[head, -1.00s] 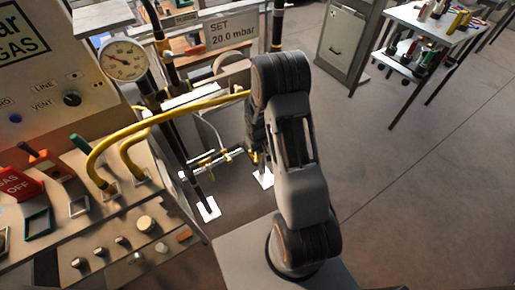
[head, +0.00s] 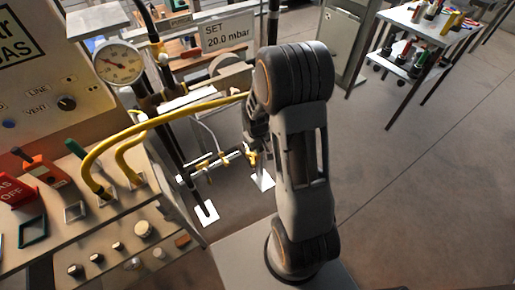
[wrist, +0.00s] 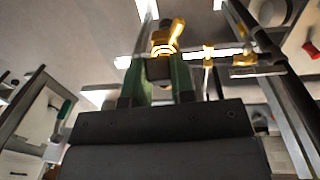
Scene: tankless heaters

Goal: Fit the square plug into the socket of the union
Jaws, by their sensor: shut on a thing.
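My gripper (wrist: 159,78) shows in the wrist view with its two green fingers shut on a dark, square-looking block, which I take to be the square plug (wrist: 158,70). Just past the fingertips is a brass ringed fitting, apparently the union (wrist: 167,36). It lies in line with the plug; whether they touch or the plug is inside the socket, I cannot tell. In the head view my gripper (head: 254,140) is partly hidden by my arm, near brass fittings on a pipe (head: 222,158). The plug cannot be made out there.
A gas panel (head: 45,100) with knobs and a yellow hose (head: 165,117) stands at the left. A dial gauge (head: 118,64) and a "SET 20.0 mbar" sign (head: 228,35) are behind. A tool cart (head: 425,40) stands at the back right. Floor at the right is clear.

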